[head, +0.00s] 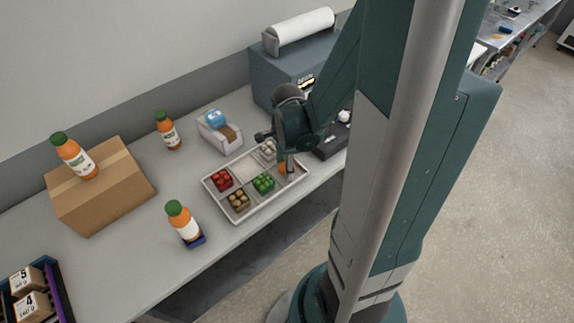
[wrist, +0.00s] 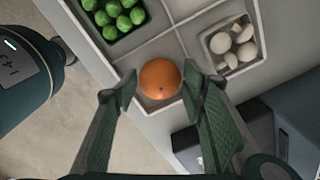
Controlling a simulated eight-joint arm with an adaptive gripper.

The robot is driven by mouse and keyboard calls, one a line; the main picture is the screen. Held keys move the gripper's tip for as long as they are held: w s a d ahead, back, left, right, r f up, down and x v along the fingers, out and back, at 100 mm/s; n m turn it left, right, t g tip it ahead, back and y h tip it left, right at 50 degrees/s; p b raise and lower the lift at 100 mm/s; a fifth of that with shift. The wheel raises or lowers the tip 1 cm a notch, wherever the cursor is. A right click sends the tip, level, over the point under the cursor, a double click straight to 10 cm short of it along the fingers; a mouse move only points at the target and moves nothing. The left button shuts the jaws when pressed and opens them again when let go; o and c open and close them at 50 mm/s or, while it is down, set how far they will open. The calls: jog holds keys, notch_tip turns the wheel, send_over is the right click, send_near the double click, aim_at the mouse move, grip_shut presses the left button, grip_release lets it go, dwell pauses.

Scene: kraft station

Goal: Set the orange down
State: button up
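The orange (wrist: 160,80) is between the two fingertips of my gripper (wrist: 160,84) in the wrist view, with a finger close against each side. My gripper appears shut on it. The orange is over the empty corner compartment of the light divided tray (wrist: 171,47), beside the green items and the white mushrooms. Whether it touches the compartment floor cannot be told. In the head view my gripper (head: 287,166) points down at the right end of the tray (head: 211,188), and the orange (head: 283,169) is mostly hidden behind a finger.
The tray also holds red items (head: 222,179), brown items (head: 238,200), green items (head: 263,183) and mushrooms (wrist: 232,43). One back compartment is empty. Orange bottles, a cardboard box (head: 100,187) and a small dispenser box (head: 219,131) stand left. A dark grey machine (head: 290,70) stands behind.

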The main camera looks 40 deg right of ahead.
jog(key=shift+r, duration=0.15)
notch_tip(320, 180, up, 12)
jog(key=p, duration=0.2)
jog(key=shift+s+a, duration=0.15)
jog(key=shift+s, duration=0.1)
dwell(1.0)
jog(key=shift+a+r, duration=0.1)
dwell(0.5)
jog(key=a+r+n+t, duration=0.3)
jog(key=a+r+n, duration=0.4)
jog(key=n, duration=0.5)
jog(key=s+a+r+n+t, duration=0.1)
jog(key=a+r+n+t, duration=0.2)
jog(key=a+r+n, duration=0.4)
jog(key=shift+s+a+r+n+t, duration=0.35)
jog(key=shift+a+n, duration=1.7)
jog(key=shift+n, duration=0.45)
